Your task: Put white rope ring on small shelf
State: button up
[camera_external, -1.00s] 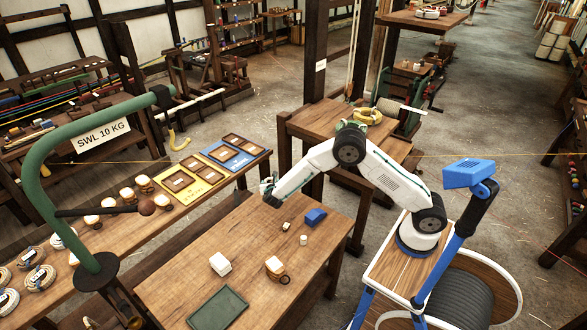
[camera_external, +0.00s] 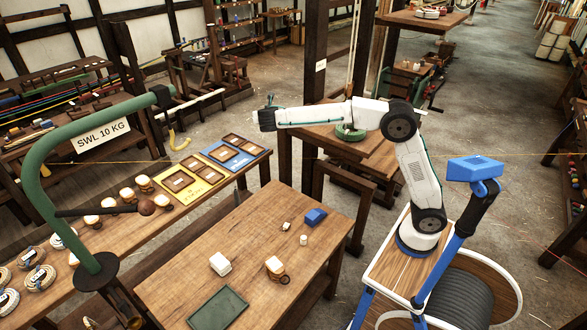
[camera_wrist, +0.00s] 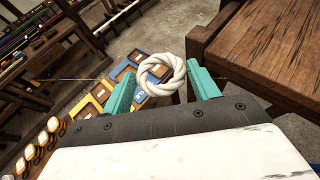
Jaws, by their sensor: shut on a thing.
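The white rope ring (camera_wrist: 147,75) is a thick twisted loop held between the teal fingers of my gripper (camera_wrist: 163,84) in the wrist view. My gripper is shut on it. In the external view my gripper (camera_external: 263,118) is raised high, above and behind the front wooden table, at the end of a nearly level forearm. The ring is not clear there. Two raised wooden surfaces stand at the back right: a higher one (camera_external: 400,17) with a red and white item, and a lower one (camera_external: 428,73) with small items. I cannot tell which is the small shelf.
A bench with yellow and blue boards (camera_external: 198,176) stands to the left. A green curved post (camera_external: 32,190) rises front left. A green coil (camera_external: 350,133) lies beneath my forearm.

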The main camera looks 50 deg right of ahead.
jog(key=r, duration=0.5)
jog(key=shift+d, duration=0.2)
jog(key=s+d+m+g+h, duration=0.1)
jog(key=s+d+m+g, duration=0.25)
jog(key=d, duration=1.05)
jog(key=s+d+m+g+h, duration=0.2)
jog(key=s+d, duration=0.2)
jog(key=d, duration=1)
jog(key=s+d+m+g+h, duration=0.1)
jog(key=s+d+m+g, duration=0.15)
jog(key=d, duration=1.15)
jog(key=f, duration=1)
jog(key=shift+s+d+f, duration=0.2)
jog(key=shift+s+f, duration=0.1)
jog(key=shift+f, duration=2.35)
jog(key=shift+f, duration=0.1)
jog(key=o, duration=0.9)
jog(key=shift+o, duration=0.2)
